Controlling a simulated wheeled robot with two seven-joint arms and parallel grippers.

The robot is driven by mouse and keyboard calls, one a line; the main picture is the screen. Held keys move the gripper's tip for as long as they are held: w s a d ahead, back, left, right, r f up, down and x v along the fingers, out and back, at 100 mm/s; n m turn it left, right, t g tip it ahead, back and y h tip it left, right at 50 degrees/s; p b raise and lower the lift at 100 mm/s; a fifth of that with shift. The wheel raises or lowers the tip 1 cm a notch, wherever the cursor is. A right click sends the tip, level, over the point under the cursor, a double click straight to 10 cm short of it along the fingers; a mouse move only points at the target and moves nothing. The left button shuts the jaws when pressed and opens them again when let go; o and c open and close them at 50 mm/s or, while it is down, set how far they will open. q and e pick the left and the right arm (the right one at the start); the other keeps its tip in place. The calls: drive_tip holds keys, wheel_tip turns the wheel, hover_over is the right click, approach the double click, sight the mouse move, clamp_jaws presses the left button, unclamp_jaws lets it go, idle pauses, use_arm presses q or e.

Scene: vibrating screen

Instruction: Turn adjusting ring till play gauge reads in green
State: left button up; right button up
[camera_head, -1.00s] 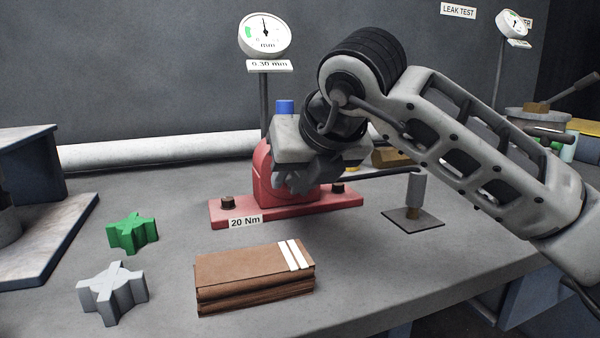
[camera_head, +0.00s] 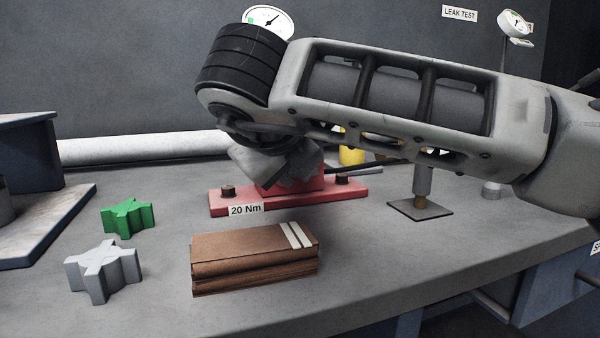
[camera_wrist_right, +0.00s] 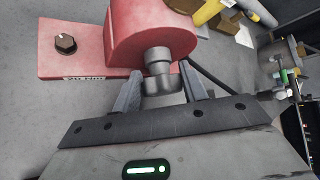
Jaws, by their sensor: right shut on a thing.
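The play gauge (camera_head: 268,19) is a round white dial behind the red housing (camera_head: 345,193), its lower part hidden by my right arm. A bit of green shows at its left edge. The needle is small and its reading is hard to tell. My right gripper (camera_head: 288,178) is at the front of the housing. In the right wrist view the housing (camera_wrist_right: 150,35) has a grey stepped cylinder (camera_wrist_right: 158,62), seemingly the adjusting ring, sticking out. The fingers of my right gripper (camera_wrist_right: 159,90) stand on both sides of it, shut on it. My left gripper is not in view.
A brown block stack (camera_head: 250,262) with white stripes lies in front of the housing. A green star-shaped knob (camera_head: 128,217) and a grey one (camera_head: 103,268) lie at the left. A grey-handled tool (camera_head: 422,180) stands at the right on a dark plate.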

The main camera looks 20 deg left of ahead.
drive_tip(key=shift+n+t+h+b, duration=0.3)
drive_tip(key=shift+t, duration=0.1)
drive_tip(key=shift+n+t+h+b, duration=0.3)
drive_tip(key=shift+t+h+b, duration=0.1)
drive_tip(key=shift+b, duration=0.1)
drive_tip(key=shift+f+n+t+b, duration=0.1)
drive_tip(key=shift+n+t+b, duration=0.2)
drive_tip(key=shift+t+b, duration=0.1)
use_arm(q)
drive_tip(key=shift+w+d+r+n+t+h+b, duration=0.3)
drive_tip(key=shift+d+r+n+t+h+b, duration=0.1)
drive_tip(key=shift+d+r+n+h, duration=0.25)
use_arm(e)
drive_tip(key=shift+n+t+h, duration=0.3)
drive_tip(key=shift+h, duration=0.1)
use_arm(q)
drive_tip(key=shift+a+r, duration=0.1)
use_arm(e)
drive_tip(key=o, duration=1)
drive_tip(key=shift+c, duration=0.2)
drive_tip(key=shift+s, duration=0.1)
